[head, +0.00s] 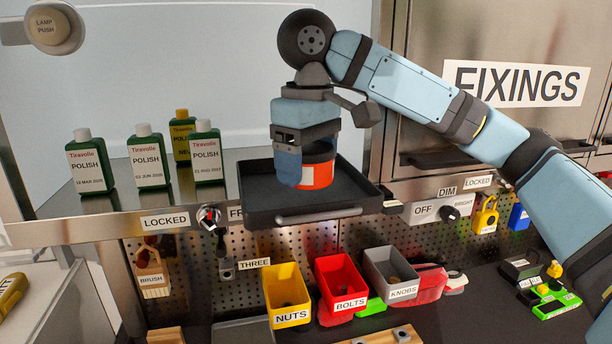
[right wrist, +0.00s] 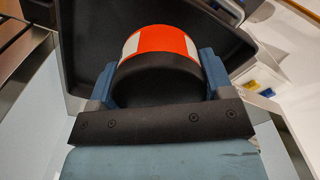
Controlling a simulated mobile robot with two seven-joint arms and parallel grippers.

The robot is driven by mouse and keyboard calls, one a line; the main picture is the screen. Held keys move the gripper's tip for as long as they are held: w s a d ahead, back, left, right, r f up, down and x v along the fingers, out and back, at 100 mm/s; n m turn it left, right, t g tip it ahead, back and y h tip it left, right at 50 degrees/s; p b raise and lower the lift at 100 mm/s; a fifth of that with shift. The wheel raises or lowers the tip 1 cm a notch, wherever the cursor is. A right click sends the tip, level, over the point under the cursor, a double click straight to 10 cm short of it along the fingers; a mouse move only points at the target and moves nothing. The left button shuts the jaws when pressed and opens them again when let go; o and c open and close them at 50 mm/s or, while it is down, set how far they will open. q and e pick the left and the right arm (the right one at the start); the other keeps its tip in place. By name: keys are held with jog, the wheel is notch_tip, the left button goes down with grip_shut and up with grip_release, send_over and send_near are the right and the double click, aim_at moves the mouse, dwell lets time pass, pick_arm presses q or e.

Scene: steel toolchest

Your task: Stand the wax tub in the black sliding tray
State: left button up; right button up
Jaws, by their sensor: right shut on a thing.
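The wax tub (head: 318,177) is orange-red with a pale label patch and a dark top. My right gripper (head: 305,163) points down from above and is shut on its sides. In the right wrist view the tub (right wrist: 165,42) sits between the two blue fingers (right wrist: 160,80). The black sliding tray (head: 262,205) sticks out from the steel front, and the tub is upright over its floor, inside the rim in the picture. I cannot tell whether the tub's base touches the floor. The tray also shows behind the tub in the right wrist view (right wrist: 82,62). My left gripper is not in view.
Green polish bottles (head: 147,157) and a yellow-capped one (head: 181,138) stand on the shelf left of the tray. Below are yellow (head: 289,312), red (head: 338,295) and grey (head: 388,272) bins. A DIM knob (head: 451,214) sits right of the tray.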

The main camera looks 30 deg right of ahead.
aim_at(307, 146)
jog(key=shift+w+f+p, duration=0.1)
jog(key=shift+f+p, duration=0.35)
jog(key=shift+f, duration=1.35)
jog(key=o, duration=1)
jog(key=shift+f, duration=0.1)
jog(key=shift+r+b, duration=0.4)
jog(key=shift+r, duration=3.55)
